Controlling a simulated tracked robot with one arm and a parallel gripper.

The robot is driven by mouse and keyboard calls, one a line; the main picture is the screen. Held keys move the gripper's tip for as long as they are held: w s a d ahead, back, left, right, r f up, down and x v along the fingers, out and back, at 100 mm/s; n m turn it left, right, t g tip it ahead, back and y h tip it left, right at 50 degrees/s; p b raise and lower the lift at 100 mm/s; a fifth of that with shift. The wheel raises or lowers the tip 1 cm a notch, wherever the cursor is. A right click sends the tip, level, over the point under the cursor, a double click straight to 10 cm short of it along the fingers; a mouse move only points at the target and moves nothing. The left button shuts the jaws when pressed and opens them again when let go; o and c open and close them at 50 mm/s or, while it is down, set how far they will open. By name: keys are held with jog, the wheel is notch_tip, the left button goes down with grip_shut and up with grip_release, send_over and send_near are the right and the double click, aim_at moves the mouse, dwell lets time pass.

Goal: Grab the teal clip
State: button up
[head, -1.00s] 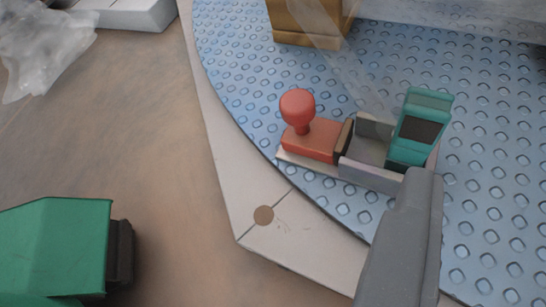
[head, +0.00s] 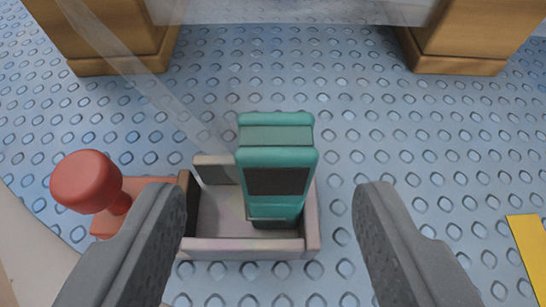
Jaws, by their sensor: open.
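The teal clip (head: 276,175) stands upright in the right part of a small grey open-topped tray (head: 245,248) on the blue studded floor. It has a dark panel on its front face. My gripper (head: 275,215) is open, with one grey finger on each side of the clip. The fingers are apart from the clip, and the left finger overlaps the left end of the tray in the picture. Nothing is between the fingertips except the clip and part of the tray.
A red knob (head: 88,182) on a red block stands left of the tray, close to my left finger. Two brown blocks (head: 110,35) and (head: 465,35) stand behind, with a clear sheet between them. A yellow strip (head: 530,250) lies at right.

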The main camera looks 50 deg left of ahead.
aim_at(274, 167)
jog(key=b+x, duration=0.1)
jog(key=x, duration=0.1)
jog(key=b+x, duration=0.1)
jog(key=x, duration=0.2)
jog(key=shift+w+r, duration=0.15)
jog(key=shift+r, duration=0.2)
jog(key=c, duration=1)
jog(key=shift+r, duration=0.1)
jog(key=shift+c, duration=0.2)
